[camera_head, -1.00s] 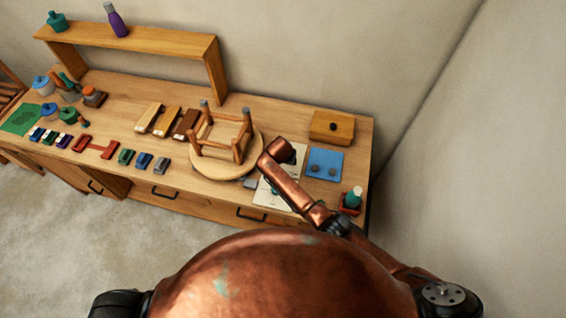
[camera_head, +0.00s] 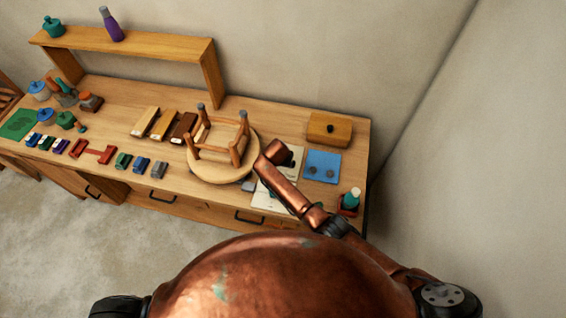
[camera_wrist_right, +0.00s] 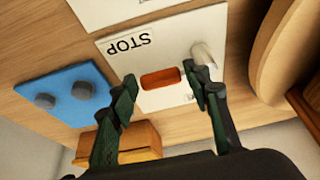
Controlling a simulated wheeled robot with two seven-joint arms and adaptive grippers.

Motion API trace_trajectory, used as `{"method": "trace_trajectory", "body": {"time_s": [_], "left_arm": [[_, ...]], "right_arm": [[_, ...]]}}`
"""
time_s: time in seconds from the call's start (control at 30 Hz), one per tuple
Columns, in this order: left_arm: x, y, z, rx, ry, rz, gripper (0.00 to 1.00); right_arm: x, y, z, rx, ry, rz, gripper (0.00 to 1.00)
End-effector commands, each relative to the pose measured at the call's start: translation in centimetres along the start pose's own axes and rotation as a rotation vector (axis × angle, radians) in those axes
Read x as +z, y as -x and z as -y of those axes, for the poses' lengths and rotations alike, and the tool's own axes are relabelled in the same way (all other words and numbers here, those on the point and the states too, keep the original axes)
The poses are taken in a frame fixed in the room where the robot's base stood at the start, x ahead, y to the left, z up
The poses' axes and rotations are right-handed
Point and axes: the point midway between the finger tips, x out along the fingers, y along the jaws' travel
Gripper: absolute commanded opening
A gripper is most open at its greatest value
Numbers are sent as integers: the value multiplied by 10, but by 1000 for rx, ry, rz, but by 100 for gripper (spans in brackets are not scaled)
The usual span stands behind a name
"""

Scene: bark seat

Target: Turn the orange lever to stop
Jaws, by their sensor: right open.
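The orange lever (camera_wrist_right: 160,78) lies on a white panel (camera_wrist_right: 120,65) in the right wrist view. The word STOP is printed on the panel, upside down in this view, to the upper left of the lever. My right gripper (camera_wrist_right: 164,74) is open, with one dark green finger on each side of the lever. I cannot tell whether either finger touches it. In the head view my right arm hides the lever, and only part of the white panel (camera_head: 265,197) shows. My left gripper is not in view.
A blue plate with round knobs (camera_head: 322,166) and a wooden box (camera_head: 330,129) are beside the panel. A pale peg (camera_wrist_right: 207,55) is close to my right finger.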

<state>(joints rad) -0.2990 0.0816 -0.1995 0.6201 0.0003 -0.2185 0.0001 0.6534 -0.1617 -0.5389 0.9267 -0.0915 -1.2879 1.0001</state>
Motion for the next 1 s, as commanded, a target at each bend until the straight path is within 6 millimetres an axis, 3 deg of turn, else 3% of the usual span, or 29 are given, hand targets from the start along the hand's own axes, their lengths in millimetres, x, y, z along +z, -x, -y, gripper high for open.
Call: {"method": "trace_trajectory", "body": {"time_s": [0.17,0.6,0.8,1.0], "left_arm": [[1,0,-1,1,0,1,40],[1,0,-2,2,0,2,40],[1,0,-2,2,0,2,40],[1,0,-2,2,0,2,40]], "right_arm": [[0,17,2,-5,-1,0,44],[0,101,1,-4,-2,0,44],[0,117,0,-1,-2,0,44],[0,119,0,0,-1,0,44]]}}
